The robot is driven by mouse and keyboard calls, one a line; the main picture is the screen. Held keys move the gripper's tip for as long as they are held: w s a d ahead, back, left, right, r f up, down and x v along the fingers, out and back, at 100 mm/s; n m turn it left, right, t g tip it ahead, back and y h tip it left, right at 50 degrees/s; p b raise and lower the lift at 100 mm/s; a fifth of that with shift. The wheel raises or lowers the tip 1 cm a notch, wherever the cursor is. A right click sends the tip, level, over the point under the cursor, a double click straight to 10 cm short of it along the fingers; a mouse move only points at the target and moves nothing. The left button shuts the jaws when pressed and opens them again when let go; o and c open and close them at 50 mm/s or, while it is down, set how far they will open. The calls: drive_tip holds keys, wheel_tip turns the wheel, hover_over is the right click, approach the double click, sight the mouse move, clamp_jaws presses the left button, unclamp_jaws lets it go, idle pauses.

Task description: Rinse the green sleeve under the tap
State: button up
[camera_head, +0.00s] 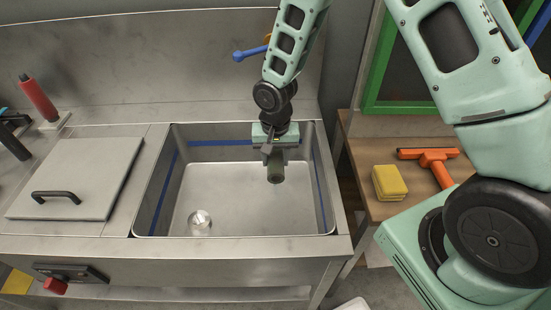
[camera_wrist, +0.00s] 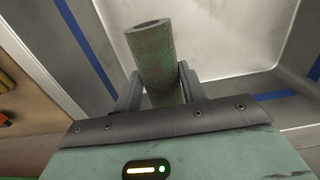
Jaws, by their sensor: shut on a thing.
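My gripper (camera_head: 268,152) points down over the right part of the metal sink (camera_head: 165,185). It is shut on the green sleeve (camera_head: 275,169), a short hollow tube that hangs below the fingers inside the sink's outline. In the wrist view the sleeve (camera_wrist: 155,65) stands between the two fingers (camera_wrist: 158,88), its open end facing away from the gripper. Its surface is dull green with brownish patches. A blue-ended fitting (camera_head: 248,53) sticks out at the back wall beside my arm, and I cannot tell whether it belongs to the tap. No water stream shows.
A drain fitting (camera_head: 200,219) sits in the sink floor at the front. A lidded panel with a black handle (camera_head: 75,178) lies left of the sink. A wooden side table (camera_head: 385,212) at the right holds a yellow sponge (camera_head: 389,182) and an orange squeegee (camera_head: 432,160).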

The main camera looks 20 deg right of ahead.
drive_tip(key=shift+w+a, duration=0.1)
drive_tip(key=shift+a, duration=0.1)
idle(0.5)
drive_tip(key=shift+a, duration=0.2)
drive_tip(key=shift+d, duration=0.15)
drive_tip(key=shift+d, duration=0.25)
drive_tip(key=shift+a, duration=0.2)
idle(0.4)
drive_tip(key=shift+a, duration=0.15)
idle(1.1)
